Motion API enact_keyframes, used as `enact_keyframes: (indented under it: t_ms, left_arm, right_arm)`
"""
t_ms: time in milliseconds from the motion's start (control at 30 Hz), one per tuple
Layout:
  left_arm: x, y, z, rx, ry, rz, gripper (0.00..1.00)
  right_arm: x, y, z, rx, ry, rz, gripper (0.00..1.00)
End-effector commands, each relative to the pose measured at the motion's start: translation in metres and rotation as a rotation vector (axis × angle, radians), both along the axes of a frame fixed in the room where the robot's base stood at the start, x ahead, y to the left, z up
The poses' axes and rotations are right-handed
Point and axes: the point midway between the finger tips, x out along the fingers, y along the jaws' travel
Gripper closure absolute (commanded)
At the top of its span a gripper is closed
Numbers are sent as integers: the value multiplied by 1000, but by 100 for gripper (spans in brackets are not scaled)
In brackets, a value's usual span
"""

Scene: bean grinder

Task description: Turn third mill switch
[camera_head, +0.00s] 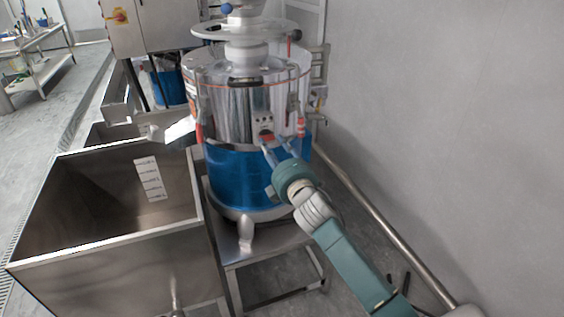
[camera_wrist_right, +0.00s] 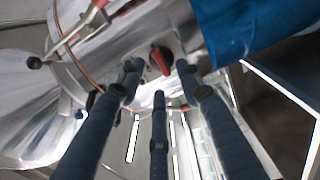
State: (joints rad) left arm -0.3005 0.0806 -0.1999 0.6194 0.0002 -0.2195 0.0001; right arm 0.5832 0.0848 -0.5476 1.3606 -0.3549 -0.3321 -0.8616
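The mill (camera_head: 230,110) is a round machine with a shiny metal upper drum and a blue lower band. A small switch box (camera_head: 264,119) sits on its front, with a red switch knob (camera_head: 267,136) low on it. In the right wrist view the red knob (camera_wrist_right: 160,59) shows on a pale plate. My right gripper (camera_head: 275,148) is at the front of the mill, just below the switch. In the wrist view its spread fingers (camera_wrist_right: 158,72) are open, with the knob between and beyond the tips; contact cannot be told. My left gripper is not in view.
A large open steel bin (camera_head: 110,190) stands left of the mill. A metal stand (camera_head: 270,260) carries the mill. A grey wall (camera_head: 450,110) and a floor-level pipe (camera_head: 385,230) are on the right. A control cabinet (camera_head: 150,25) stands behind.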

Motion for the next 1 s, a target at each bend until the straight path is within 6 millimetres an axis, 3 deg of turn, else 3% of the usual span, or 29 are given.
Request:
enact_keyframes:
  t_ms: [200, 433, 900, 1000]
  left_arm:
    - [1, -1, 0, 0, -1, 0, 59]
    - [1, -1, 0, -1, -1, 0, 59]
    - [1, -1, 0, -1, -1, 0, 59]
    - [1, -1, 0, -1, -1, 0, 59]
  right_arm:
    - [-41, -13, -2, -1, 2, 1, 65]
    - [-71, -23, -1, 0, 2, 0, 65]
    - [-79, -26, -2, 2, 4, 0, 65]
    - [-78, -29, -17, 13, 33, -8, 65]
